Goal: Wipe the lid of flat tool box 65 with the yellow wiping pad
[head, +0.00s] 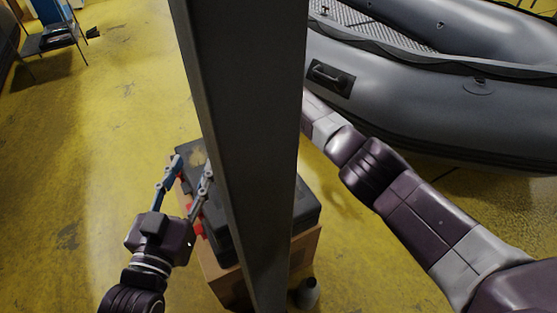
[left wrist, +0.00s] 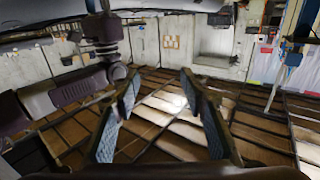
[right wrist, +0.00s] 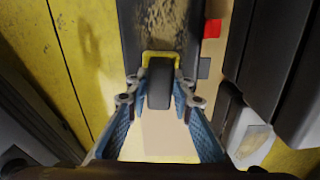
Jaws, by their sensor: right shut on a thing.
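A dark flat tool box (head: 305,205) sits on a cardboard box, partly hidden behind a grey column. A dark lid with a tan smear (right wrist: 160,22) shows at the top of the right wrist view. My right gripper (right wrist: 158,85) is shut on the dark grip of the wiping pad, whose yellow edge (right wrist: 160,54) shows around the grip. I cannot tell whether the pad touches the lid. In the head view my right gripper is hidden behind the column. My left gripper (head: 191,172) is open and empty, left of the column, in front of the tool box in the picture.
The grey column (head: 245,130) stands upright across the middle of the head view. The cardboard box (head: 228,285) supports the tool box. A grey inflatable boat (head: 430,105) fills the upper right. A grey rounded object (head: 307,293) is near the box. The yellow floor at left is mostly clear.

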